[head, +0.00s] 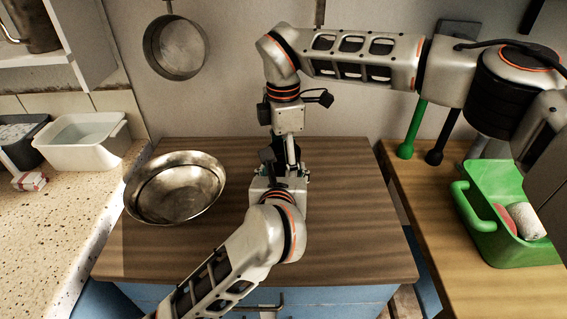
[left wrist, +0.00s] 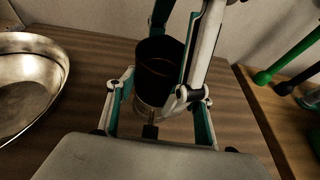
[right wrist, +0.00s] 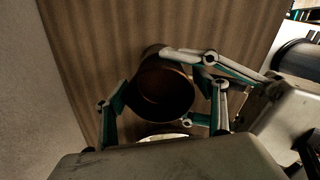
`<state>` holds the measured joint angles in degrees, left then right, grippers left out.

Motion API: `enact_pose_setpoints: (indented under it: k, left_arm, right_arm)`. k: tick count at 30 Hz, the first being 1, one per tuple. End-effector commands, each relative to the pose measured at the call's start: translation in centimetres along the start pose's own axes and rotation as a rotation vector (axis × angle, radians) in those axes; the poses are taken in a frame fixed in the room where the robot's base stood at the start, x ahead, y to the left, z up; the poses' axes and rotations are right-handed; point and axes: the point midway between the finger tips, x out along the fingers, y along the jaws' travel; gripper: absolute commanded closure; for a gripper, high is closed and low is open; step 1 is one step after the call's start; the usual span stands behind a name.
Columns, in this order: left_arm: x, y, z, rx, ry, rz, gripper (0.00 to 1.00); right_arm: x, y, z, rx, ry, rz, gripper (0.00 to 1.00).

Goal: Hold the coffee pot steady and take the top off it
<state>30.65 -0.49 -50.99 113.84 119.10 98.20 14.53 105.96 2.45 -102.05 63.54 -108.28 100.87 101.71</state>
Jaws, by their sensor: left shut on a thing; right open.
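The coffee pot (left wrist: 160,62) stands between my two grippers above the wooden counter. It has a dark, round upper part and a metal lower part (left wrist: 148,113). In the right wrist view I look into the dark, open mouth of the upper part (right wrist: 163,95). My left gripper (left wrist: 158,98) is shut on the pot from the near side. My right gripper (right wrist: 165,112) comes from above, open, with one finger on each side of the upper part; whether they touch it I cannot tell. In the head view the arms hide most of the pot.
A metal bowl (head: 175,188) is close on the left of the counter (head: 345,255). A pan (head: 174,47) hangs on the wall. A green caddy (head: 492,215) stands on the right, a white tub (head: 83,140) on the left. The counter's front right is clear.

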Motion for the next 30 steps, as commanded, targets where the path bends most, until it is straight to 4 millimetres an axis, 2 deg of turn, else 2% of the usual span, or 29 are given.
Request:
enact_pose_setpoints:
  k: [6, 14, 15, 17, 27, 30]
  left_arm:
    - [0.0, 0.0, -0.2, -0.001, 0.004, 0.000, 1.00]
    - [0.0, 0.0, -0.2, -0.001, 0.004, 0.000, 1.00]
    - [0.0, 0.0, -0.2, -0.001, 0.004, 0.000, 0.46]
    - [0.0, 0.0, -0.2, -0.001, 0.004, 0.000, 0.31]
    - [-0.1, 0.0, 0.0, -0.001, 0.001, 0.000, 0.29]
    - [-0.6, -0.1, -0.1, -0.001, 0.001, -0.003, 0.29]
  right_arm:
    - [-2.9, 0.0, 0.0, 0.001, 0.000, 0.002, 0.29]
    - [-3.4, 0.0, 0.0, 0.001, 0.001, -0.001, 0.29]
    - [-3.4, 0.0, 0.0, 0.001, 0.001, -0.001, 0.29]
    - [-3.4, 0.0, 0.0, 0.001, 0.001, -0.001, 0.29]
    - [-3.4, 0.0, 0.0, 0.001, 0.001, -0.001, 0.29]
    - [-3.4, 0.0, 0.0, 0.001, 0.001, 0.000, 0.29]
